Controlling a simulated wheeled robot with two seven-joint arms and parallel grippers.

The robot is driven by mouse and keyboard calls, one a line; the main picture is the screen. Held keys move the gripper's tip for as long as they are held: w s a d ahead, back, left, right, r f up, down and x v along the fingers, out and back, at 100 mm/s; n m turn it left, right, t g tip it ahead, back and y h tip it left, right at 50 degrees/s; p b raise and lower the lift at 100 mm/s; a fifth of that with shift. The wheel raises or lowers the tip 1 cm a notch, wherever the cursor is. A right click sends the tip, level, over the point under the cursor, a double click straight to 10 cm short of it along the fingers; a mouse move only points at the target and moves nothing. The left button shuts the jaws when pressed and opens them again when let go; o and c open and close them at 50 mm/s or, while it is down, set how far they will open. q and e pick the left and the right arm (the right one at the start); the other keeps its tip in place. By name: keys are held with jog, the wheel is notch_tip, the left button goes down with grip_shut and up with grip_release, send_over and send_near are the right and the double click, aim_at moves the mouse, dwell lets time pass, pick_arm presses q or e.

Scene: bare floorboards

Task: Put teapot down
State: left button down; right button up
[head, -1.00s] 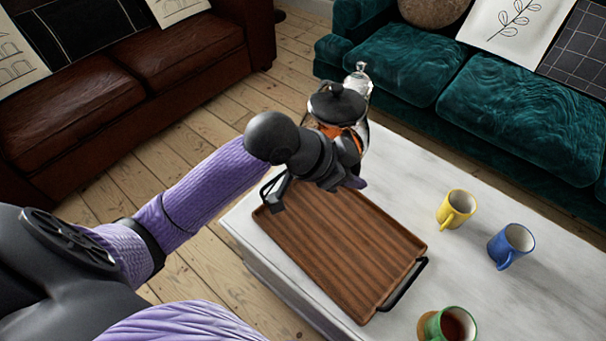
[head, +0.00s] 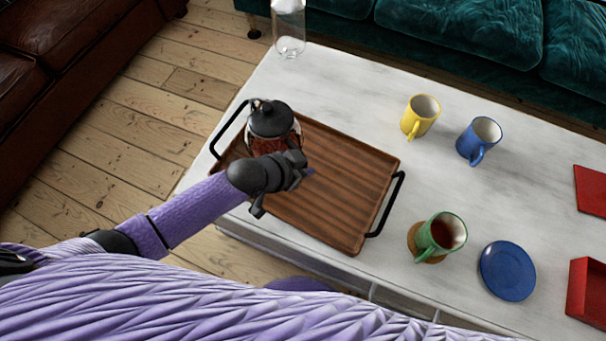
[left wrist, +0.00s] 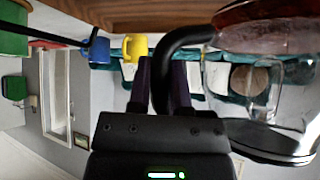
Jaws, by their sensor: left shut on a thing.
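The glass teapot (head: 272,145) has a black lid and reddish-brown tea inside. In the head view it is upright at the far left end of the brown wooden tray (head: 340,185). My left gripper (head: 300,168) is shut on the teapot's black handle. In the left wrist view the fingers (left wrist: 160,85) are at the dark curved handle, beside the glass body (left wrist: 265,85). That view is upside down, with tray wood (left wrist: 170,20) along its top. I cannot tell whether the teapot's base touches the tray. My right gripper is not in view.
The tray lies on a white table (head: 330,85). A clear glass vessel (head: 289,35) stands behind. Yellow (head: 420,117) and blue (head: 479,140) mugs stand right, with a green mug (head: 440,236) on a coaster and a blue plate (head: 507,271) nearer. The tray's middle and right are clear.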

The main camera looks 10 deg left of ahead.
pick_arm(q)
notch_tip(320, 180, down, 5)
jog(key=shift+r+b, duration=0.1)
jog(key=shift+b, duration=1.15)
jog(key=shift+r, duration=0.2)
jog(key=shift+f, duration=0.15)
jog(key=c, duration=0.6)
grip_release()
jog(key=shift+o, duration=0.3)
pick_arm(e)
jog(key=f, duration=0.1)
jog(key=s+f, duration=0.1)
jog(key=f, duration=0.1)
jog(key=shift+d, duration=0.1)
